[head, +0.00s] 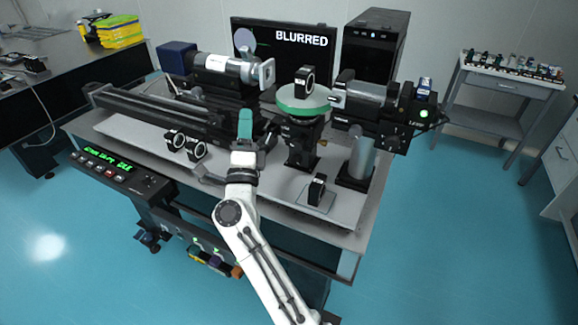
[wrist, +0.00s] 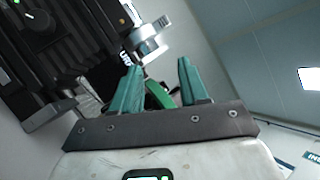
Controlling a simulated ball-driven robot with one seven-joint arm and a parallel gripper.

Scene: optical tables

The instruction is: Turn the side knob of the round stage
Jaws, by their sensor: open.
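The round stage has a green top (head: 290,104) and stands on a black mount (head: 302,150) on the optical table. A black-framed optic (head: 304,82) stands on its top. A small brass-coloured spot shows at the mount's right side; I cannot tell whether it is the side knob. My gripper (head: 245,122) is left of the stage, apart from it, with teal fingers pointing up. In the wrist view my gripper (wrist: 158,72) is open and empty. A green rim (wrist: 160,96), probably the stage's, shows beyond and between the fingers. The knob cannot be made out there.
A silver-barrelled instrument (head: 222,65) is behind left, and a black one (head: 365,97) is right of the stage. A black rail (head: 150,112) lies left. Loose optics (head: 317,188) stand near the front edge. The monitor (head: 285,45) reads "BLURRED".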

